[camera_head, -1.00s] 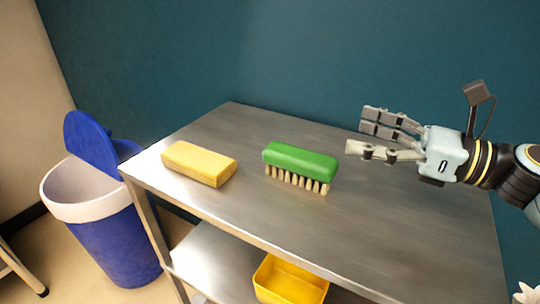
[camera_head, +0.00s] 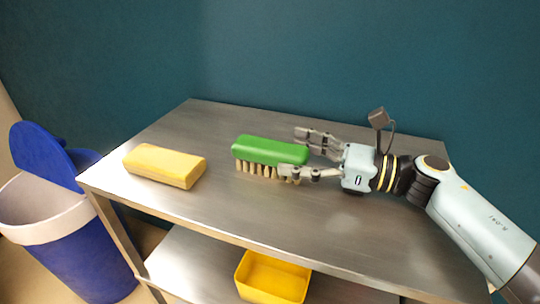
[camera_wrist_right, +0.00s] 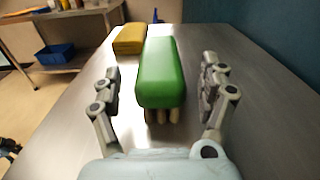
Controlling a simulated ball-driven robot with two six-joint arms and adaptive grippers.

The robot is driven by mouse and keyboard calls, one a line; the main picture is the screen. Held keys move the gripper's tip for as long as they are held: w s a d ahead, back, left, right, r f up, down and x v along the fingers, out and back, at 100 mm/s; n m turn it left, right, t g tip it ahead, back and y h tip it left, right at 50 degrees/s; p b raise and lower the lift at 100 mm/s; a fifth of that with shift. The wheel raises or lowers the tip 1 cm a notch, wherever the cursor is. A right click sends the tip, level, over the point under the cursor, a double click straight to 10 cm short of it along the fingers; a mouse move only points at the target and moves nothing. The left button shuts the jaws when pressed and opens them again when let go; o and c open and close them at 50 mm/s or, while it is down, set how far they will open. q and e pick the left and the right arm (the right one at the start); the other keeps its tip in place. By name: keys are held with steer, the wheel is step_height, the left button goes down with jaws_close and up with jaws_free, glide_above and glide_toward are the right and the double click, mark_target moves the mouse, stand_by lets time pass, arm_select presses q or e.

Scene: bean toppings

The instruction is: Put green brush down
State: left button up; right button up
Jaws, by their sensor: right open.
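The green brush (camera_head: 270,151) stands on the metal table with its pale bristles down. In the right wrist view the brush (camera_wrist_right: 161,75) lies lengthwise between the fingers, its near end close to the palm side. My right gripper (camera_head: 298,153) is open at the brush's right end, with one finger on the far side and one on the near side. In the wrist view the fingers of this gripper (camera_wrist_right: 160,90) show a gap on both sides of the brush. My left gripper is not in view.
A yellow block (camera_head: 165,166) lies on the steel table (camera_head: 220,210), left of the brush. A yellow bin (camera_head: 272,278) sits on the lower shelf. A blue trash can (camera_head: 70,235) with a raised lid stands at the left. The table front is clear.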

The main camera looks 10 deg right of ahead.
mark_target(276, 146)
steer(key=x, duration=0.4)
steer(key=shift+w+a, duration=0.1)
steer(key=shift+a, duration=0.05)
steer(key=shift+r, duration=0.1)
steer(key=c, duration=1.4)
